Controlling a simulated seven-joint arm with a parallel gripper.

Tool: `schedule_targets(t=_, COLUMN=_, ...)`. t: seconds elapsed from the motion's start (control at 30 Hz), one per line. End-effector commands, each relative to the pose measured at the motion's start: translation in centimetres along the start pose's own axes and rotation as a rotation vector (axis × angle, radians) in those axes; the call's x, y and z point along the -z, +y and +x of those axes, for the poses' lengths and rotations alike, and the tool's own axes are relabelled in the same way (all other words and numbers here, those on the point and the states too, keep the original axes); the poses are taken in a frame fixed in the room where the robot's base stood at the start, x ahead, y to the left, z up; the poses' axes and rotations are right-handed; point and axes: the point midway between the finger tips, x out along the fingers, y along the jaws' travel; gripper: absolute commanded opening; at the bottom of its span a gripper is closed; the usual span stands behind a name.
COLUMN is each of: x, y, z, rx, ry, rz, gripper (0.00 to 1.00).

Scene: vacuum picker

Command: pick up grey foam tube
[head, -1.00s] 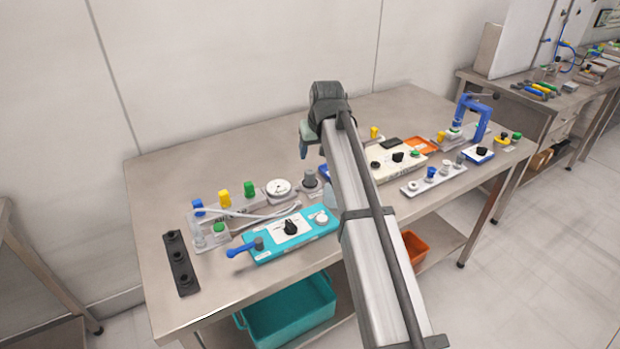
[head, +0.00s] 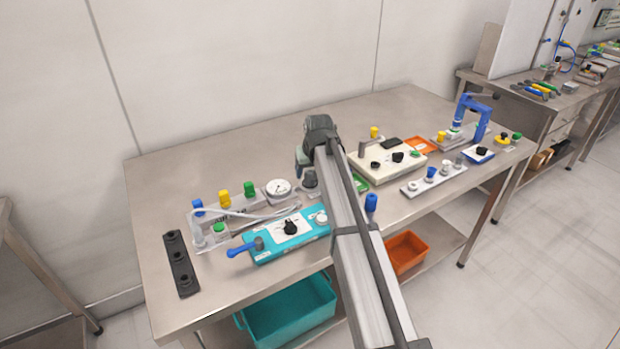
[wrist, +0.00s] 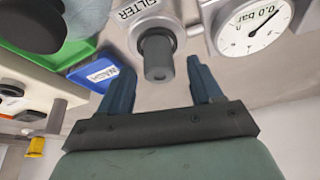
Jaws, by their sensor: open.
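A dark grey cylinder (wrist: 158,58), which looks like the grey foam tube, sticks out of a round metal fitting on the unit marked FILTER (wrist: 140,8) in the wrist view. In the head view the grey fitting (head: 311,178) shows at the left edge of my arm, partly covered. My gripper (wrist: 160,70) is open and empty. Its two blue-grey fingers lie to either side of the cylinder in the picture, with gaps on both sides; whether the tips reach its depth I cannot tell. In the head view my arm hides the fingers.
A pressure gauge (wrist: 254,28) stands close beside the filter. A green tray (wrist: 62,55) lies on the other side. A turquoise box (head: 275,243) with knobs stands in front, and a cream box (head: 385,168) to the right. Bare table lies behind the row.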

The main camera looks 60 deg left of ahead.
Motion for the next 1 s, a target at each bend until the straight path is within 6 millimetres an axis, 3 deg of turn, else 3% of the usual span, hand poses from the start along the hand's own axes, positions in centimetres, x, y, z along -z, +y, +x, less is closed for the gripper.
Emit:
schedule_targets(t=0.13, x=0.0, y=0.0, z=1.7, rx=0.000, ry=-0.001, rz=0.000, gripper=0.65)
schedule_targets(t=0.4, x=0.0, y=0.0, z=1.9, rx=0.000, ry=0.000, rz=0.000, gripper=0.63)
schedule_targets(t=1.0, x=0.0, y=0.0, z=1.9, rx=0.000, ry=0.000, rz=0.000, gripper=0.06)
